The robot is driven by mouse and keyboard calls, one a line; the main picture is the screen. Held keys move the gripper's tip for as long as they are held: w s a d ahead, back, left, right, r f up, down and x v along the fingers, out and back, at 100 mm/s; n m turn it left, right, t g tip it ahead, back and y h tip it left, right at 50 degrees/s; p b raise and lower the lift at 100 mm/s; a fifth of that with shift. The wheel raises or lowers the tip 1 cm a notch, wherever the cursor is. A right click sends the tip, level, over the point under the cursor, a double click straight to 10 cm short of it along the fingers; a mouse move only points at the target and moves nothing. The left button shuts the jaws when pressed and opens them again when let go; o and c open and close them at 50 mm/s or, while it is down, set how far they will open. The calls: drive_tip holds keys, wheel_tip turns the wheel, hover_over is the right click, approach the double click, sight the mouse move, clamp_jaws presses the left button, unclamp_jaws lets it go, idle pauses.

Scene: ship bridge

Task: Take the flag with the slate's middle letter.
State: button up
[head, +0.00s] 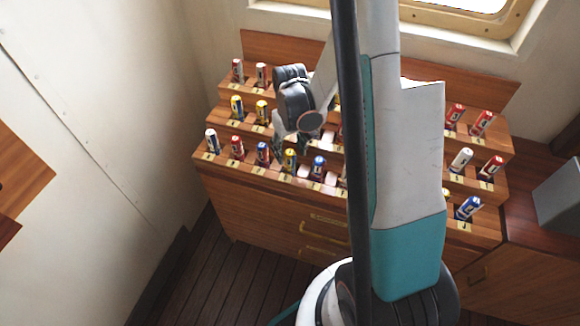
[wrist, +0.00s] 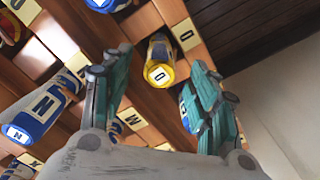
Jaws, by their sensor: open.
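Rolled flags stand in slots of a stepped wooden rack (head: 275,195), each slot with a small letter plate. In the wrist view my gripper (wrist: 158,68) is open, its teal fingers on either side of a yellow-capped flag (wrist: 160,74). That flag's cap letter looks like O, and a plate beside it (wrist: 185,34) also reads O. I cannot tell whether the fingers touch it. In the head view my gripper (head: 284,132) is over the rack's left half, partly hidden. I see no readable slate.
Other flags stand close by, including a blue one (wrist: 186,108) partly behind the right finger and a red one (head: 237,147) at the front left. My arm hides the rack's middle right. A grey box (head: 560,196) stands at the right. Open floor (head: 225,275) lies front left.

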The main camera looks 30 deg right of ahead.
sight(290, 165)
wheel_tip(290, 165, down, 3)
drive_tip(key=shift+r+b, duration=0.1)
drive_tip(key=shift+b, duration=0.25)
clamp_jaws()
drive_tip(key=shift+r, duration=0.1)
